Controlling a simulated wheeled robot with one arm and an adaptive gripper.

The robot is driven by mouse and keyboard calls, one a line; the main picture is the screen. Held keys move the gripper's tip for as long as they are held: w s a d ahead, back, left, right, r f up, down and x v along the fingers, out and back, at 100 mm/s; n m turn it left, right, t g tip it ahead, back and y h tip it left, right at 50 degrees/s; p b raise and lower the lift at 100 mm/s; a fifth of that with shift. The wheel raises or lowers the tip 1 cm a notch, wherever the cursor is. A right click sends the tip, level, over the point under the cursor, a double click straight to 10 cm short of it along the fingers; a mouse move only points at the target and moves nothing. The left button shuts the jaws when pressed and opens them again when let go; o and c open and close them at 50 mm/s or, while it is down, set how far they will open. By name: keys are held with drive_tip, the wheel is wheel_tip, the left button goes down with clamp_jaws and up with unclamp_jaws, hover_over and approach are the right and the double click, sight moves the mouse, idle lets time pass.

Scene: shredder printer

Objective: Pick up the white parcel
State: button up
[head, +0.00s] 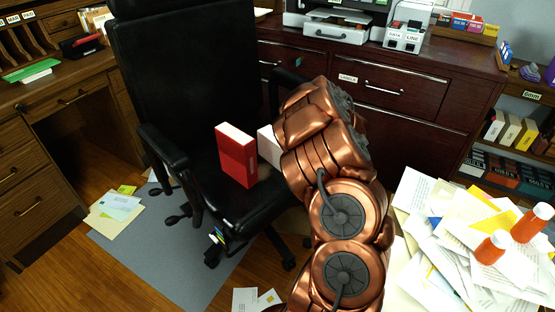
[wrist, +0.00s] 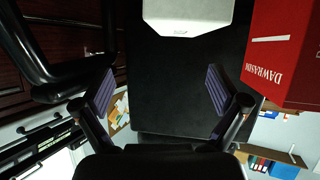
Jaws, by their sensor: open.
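The white parcel (head: 269,147) stands on the black chair's seat, partly hidden behind my arm in the head view. In the wrist view the white parcel (wrist: 187,14) shows at the top edge, cut off by the frame, with small print on its lower edge. My gripper (wrist: 158,92) is open, its two padded fingers wide apart with nothing between them. The parcel lies beyond the fingertips, apart from them. In the head view my gripper is hidden behind my copper arm.
A red box (head: 237,156) stands on the seat close beside the parcel; the red box (wrist: 283,55) is right of my fingers in the wrist view. The chair's armrests (head: 166,151) and backrest (head: 187,65) flank the seat. A paper pile (head: 470,235) with orange bottles is at right.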

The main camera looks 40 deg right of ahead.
sight(277, 150)
drive_tip(key=shift+s+a+f+y, duration=0.15)
drive_tip(key=shift+a+f+y, duration=0.1)
drive_tip(key=shift+f, duration=0.4)
drive_tip(key=shift+s+a+f+y, duration=0.1)
drive_tip(key=shift+a+f+y, duration=0.15)
drive_tip(key=shift+f, duration=0.35)
drive_tip(key=shift+w+a+f+b, duration=0.1)
drive_tip(key=shift+w+f+b, duration=0.1)
drive_tip(key=shift+b, duration=0.1)
drive_tip(key=shift+a+b+x, duration=0.2)
drive_tip(key=shift+b+x, duration=0.3)
drive_tip(key=shift+x, duration=1.05)
drive_tip(key=shift+a+b+x, duration=0.15)
drive_tip(key=shift+b+x, duration=0.3)
drive_tip(key=shift+x, duration=1.1)
drive_tip(key=shift+w+d, duration=0.1)
drive_tip(key=shift+w, duration=0.55)
drive_tip(key=shift+r+t, duration=0.1)
drive_tip(key=shift+t, duration=0.2)
clamp_jaws()
